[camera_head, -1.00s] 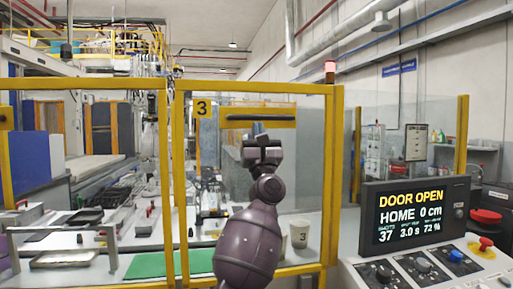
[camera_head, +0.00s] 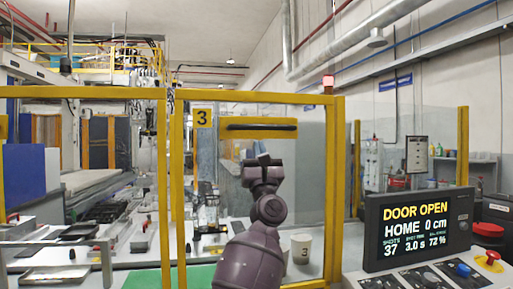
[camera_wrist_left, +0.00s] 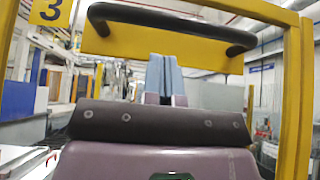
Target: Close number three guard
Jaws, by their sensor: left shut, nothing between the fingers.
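The number three guard (camera_head: 331,180) is a yellow-framed clear panel. It carries a "3" sign (camera_head: 203,117), also visible in the left wrist view (camera_wrist_left: 50,12), and a dark bar handle (camera_head: 261,127) on a yellow plate. My left gripper (camera_head: 262,159) is in front of the guard, just below the handle in the head view. In the left wrist view its shut, empty fingers (camera_wrist_left: 164,75) point up toward the handle (camera_wrist_left: 172,20), appearing below the bar. Contact cannot be told. My right gripper is out of view.
A control panel at the right has a screen (camera_head: 419,231) reading DOOR OPEN, a red button (camera_head: 488,258) and knobs. A red-topped lamp (camera_head: 328,82) sits on the frame.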

